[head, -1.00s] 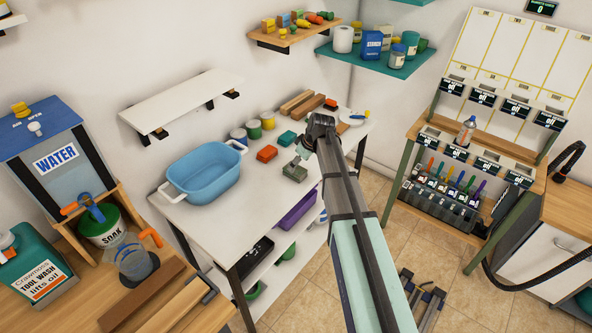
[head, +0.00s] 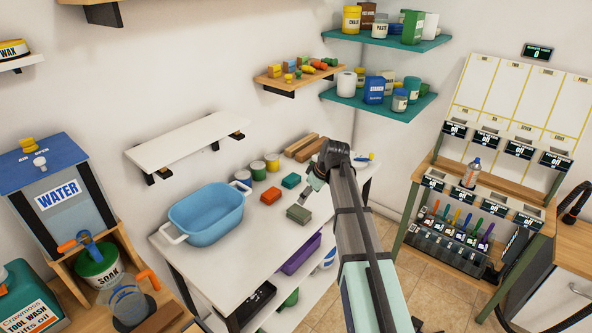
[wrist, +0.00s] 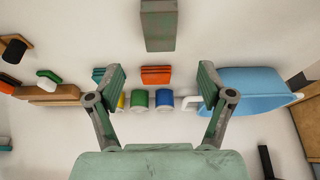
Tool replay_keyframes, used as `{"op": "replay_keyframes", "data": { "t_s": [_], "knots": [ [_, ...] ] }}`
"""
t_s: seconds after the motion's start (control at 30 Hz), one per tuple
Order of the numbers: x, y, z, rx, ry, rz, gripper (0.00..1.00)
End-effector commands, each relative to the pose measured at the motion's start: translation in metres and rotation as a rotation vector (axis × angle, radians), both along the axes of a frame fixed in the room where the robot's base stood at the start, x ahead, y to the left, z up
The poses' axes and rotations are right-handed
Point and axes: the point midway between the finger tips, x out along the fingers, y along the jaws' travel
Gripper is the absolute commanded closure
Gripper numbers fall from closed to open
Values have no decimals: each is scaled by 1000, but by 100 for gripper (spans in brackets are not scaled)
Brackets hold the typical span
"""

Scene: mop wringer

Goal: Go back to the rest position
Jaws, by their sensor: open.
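My gripper (head: 312,187) is over the white table (head: 255,255), at the end of my arm reaching in from the lower right. In the wrist view my gripper (wrist: 161,82) has its two fingers wide apart with nothing held between them. A grey-green block (head: 299,214) lies on the table just below and in front of the fingers. It also shows at the top of the wrist view (wrist: 158,25), beyond the fingertips and apart from them.
An orange block (head: 269,196), a teal block (head: 291,181) and several cans (head: 258,171) stand nearby. A blue basin (head: 206,214) is at the table's left. A narrow white wall shelf (head: 185,141) hangs behind.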

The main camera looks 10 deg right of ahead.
Motion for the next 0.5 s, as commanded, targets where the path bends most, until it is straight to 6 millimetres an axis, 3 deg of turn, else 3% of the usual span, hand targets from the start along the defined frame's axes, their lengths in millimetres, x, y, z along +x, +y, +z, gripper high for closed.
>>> {"op": "replay_keyframes", "data": {
  "t_s": [0.13, 0.27, 0.37, 0.5],
  "knots": [
    [-9, 2, -11, 0, 15, -18, 20],
    [-39, 10, -47, -3, 71, -91, 20],
    [-78, 17, -89, -13, 135, -188, 20],
    [-144, 26, -148, -42, 232, -352, 20]
  ]
}}
